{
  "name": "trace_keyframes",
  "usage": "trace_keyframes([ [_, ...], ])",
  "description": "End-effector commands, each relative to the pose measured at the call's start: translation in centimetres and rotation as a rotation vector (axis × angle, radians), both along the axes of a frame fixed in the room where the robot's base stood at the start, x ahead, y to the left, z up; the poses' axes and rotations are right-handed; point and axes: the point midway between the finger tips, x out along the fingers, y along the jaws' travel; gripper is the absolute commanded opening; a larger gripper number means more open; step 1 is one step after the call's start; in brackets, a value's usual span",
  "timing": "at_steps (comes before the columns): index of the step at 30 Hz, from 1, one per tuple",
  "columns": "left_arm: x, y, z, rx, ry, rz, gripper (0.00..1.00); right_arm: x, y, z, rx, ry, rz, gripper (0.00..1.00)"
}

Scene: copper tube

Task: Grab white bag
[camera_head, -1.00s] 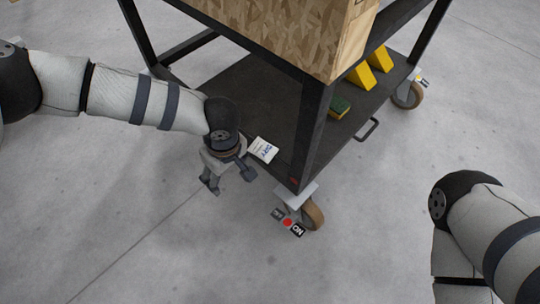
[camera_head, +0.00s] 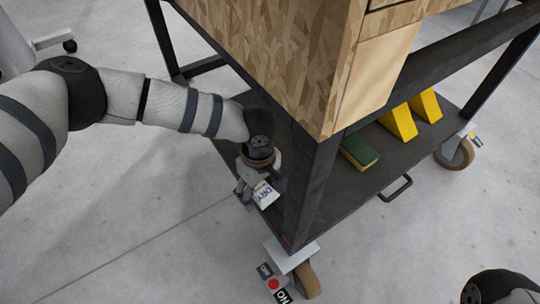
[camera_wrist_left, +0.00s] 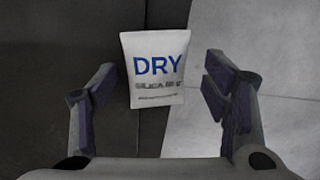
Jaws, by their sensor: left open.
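The white bag (camera_head: 265,194) is a small packet with blue "DRY" lettering. It lies on the dark lower shelf of the cart, at the shelf's edge. In the left wrist view the bag (camera_wrist_left: 156,70) lies ahead of and between the two spread fingers, touching neither in that picture. My left gripper (camera_head: 245,192) is open and empty, right beside the bag, and hides part of it in the head view. The left gripper (camera_wrist_left: 160,98) also shows its dark finger pads in the wrist view. My right gripper is out of view; only part of the right arm shows at the lower right.
The cart's dark shelf (camera_head: 345,195) carries a green and yellow sponge (camera_head: 359,153) and yellow wedges (camera_head: 400,122). A dark cart post (camera_head: 312,190) stands close to the left gripper's right. A wooden box (camera_head: 285,60) is above. Open floor lies to the left.

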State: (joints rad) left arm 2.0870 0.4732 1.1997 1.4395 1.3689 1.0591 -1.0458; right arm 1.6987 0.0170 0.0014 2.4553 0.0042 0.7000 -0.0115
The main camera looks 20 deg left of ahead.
Motion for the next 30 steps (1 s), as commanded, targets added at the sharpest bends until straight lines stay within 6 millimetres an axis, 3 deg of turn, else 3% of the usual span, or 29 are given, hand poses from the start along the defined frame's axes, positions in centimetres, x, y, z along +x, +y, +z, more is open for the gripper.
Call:
trace_keyframes([
  [4, 0.1, 0.0, 0.2, -0.001, -0.003, 0.0, 0.69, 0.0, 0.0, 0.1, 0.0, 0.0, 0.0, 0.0],
  [11, 0.1, 0.0, 0.1, 0.0, -0.002, 0.0, 0.19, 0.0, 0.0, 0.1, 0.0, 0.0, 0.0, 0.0],
  [20, 0.1, 0.0, 0.3, 0.0, -0.002, -0.001, 0.19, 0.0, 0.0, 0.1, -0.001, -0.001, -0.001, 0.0],
  [23, 0.1, 0.0, 1.0, 0.0, -0.004, -0.001, 0.07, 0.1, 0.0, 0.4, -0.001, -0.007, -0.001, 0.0],
  [30, 0.4, -0.3, 4.1, 0.0, -0.006, -0.001, 0.07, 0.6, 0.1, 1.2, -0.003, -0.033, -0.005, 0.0],
])
